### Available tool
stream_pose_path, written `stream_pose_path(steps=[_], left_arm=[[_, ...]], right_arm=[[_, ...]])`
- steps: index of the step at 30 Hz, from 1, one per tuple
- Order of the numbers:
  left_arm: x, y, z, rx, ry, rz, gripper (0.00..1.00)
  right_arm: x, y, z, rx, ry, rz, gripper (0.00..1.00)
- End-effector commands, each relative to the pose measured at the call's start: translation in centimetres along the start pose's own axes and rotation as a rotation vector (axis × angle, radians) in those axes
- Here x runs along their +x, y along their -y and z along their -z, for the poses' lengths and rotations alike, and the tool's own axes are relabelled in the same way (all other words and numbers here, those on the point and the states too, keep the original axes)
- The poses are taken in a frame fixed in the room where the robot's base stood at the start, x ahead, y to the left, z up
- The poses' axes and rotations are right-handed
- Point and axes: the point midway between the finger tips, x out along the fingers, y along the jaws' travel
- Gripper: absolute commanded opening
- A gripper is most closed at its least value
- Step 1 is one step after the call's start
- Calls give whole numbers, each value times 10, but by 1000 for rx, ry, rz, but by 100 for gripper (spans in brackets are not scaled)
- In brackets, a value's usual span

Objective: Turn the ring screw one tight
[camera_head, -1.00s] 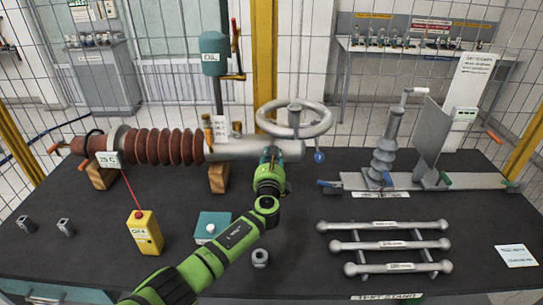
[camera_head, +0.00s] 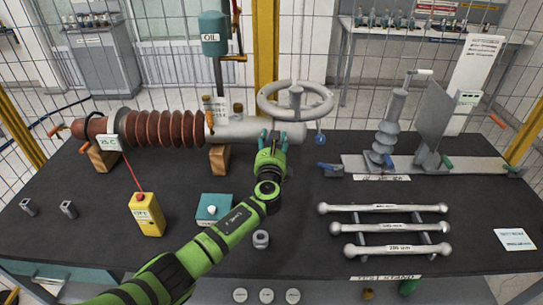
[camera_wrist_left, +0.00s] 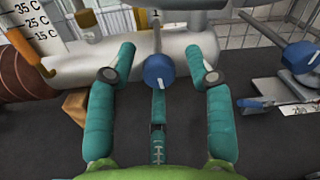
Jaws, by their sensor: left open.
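My left gripper (camera_head: 273,138) is open in front of the grey pipe end of the bushing (camera_head: 245,131), below the handwheel (camera_head: 295,100). In the left wrist view its teal fingers (camera_wrist_left: 161,60) stand apart. A blue knob (camera_wrist_left: 158,71) on a thin grey rod appears between the fingertips, with gaps on both sides; I cannot tell its depth. A second blue knob (camera_wrist_left: 299,56) is right of the fingers; a blue knob (camera_head: 320,138) also shows right of the gripper in the head view. I cannot tell which part is the ring screw. My right gripper is not in view.
A yellow button box (camera_head: 147,215) and a teal box (camera_head: 213,209) stand left of my arm. Several grey insulator bars (camera_head: 385,228) lie at right. An upright ribbed insulator (camera_head: 388,130) stands behind them. A wire fence closes the back.

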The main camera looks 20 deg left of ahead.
Motion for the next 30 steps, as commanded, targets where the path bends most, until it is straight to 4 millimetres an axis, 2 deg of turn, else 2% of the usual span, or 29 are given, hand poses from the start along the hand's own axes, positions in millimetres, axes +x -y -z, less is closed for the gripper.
stream_pose_path(steps=[15,21,30], left_arm=[[-87,0,0,0,-2,1,52],[-103,0,-1,2,0,0,52],[-105,0,-1,2,0,0,52]], right_arm=[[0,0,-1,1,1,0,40],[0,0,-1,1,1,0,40],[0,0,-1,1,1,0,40]])
